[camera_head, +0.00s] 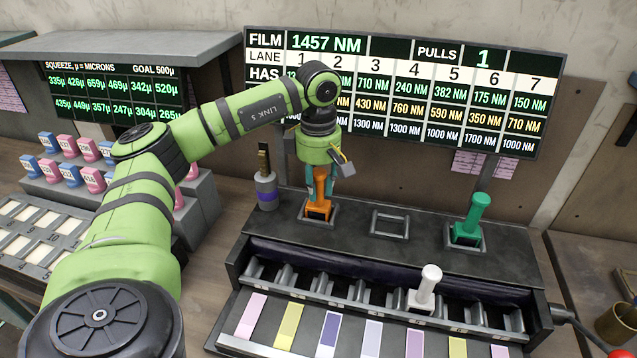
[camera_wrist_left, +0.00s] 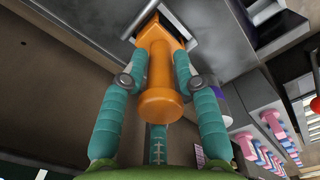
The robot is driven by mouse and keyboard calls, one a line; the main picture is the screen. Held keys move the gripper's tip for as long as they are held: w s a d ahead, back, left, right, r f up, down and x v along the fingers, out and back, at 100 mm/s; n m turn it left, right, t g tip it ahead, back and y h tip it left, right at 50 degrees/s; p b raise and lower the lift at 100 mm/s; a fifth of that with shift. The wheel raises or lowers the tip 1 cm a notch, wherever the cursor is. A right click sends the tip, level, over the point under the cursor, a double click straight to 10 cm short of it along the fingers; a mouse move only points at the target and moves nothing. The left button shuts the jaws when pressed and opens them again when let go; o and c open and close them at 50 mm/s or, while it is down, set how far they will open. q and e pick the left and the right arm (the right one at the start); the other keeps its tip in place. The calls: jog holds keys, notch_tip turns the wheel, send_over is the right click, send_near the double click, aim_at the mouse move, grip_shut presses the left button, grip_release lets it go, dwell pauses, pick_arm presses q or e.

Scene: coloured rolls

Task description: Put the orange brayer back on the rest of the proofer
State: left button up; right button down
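The orange brayer (camera_head: 319,184) stands roughly upright at the left rest (camera_head: 303,217) of the proofer (camera_head: 350,250). Its lower end appears within the rest's frame; whether it is fully seated I cannot tell. My left gripper (camera_head: 320,190) points down over it, one teal finger on each side of the handle. In the left wrist view the orange brayer (camera_wrist_left: 160,100) shows handle end toward the camera, and the fingertips of my left gripper (camera_wrist_left: 160,65) appear to press on its handle. The roller is hidden. My right gripper is not in view.
The middle rest (camera_head: 390,224) is empty. A green brayer (camera_head: 472,218) stands at the right rest. A white brayer (camera_head: 427,287) stands in the slotted trough, above coloured strips. A display board (camera_head: 400,90) rises behind.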

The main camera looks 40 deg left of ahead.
aim_at(319, 171)
pick_arm(q)
jog(key=shift+o, duration=0.9)
jog(key=shift+r, duration=0.45)
notch_tip(319, 171, up, 5)
jog(key=shift+r+b, duration=0.1)
jog(key=shift+b, duration=0.35)
notch_tip(319, 171, up, 5)
jog(key=shift+r+p, duration=0.1)
jog(key=shift+p, duration=0.75)
jog(key=shift+r, duration=0.55)
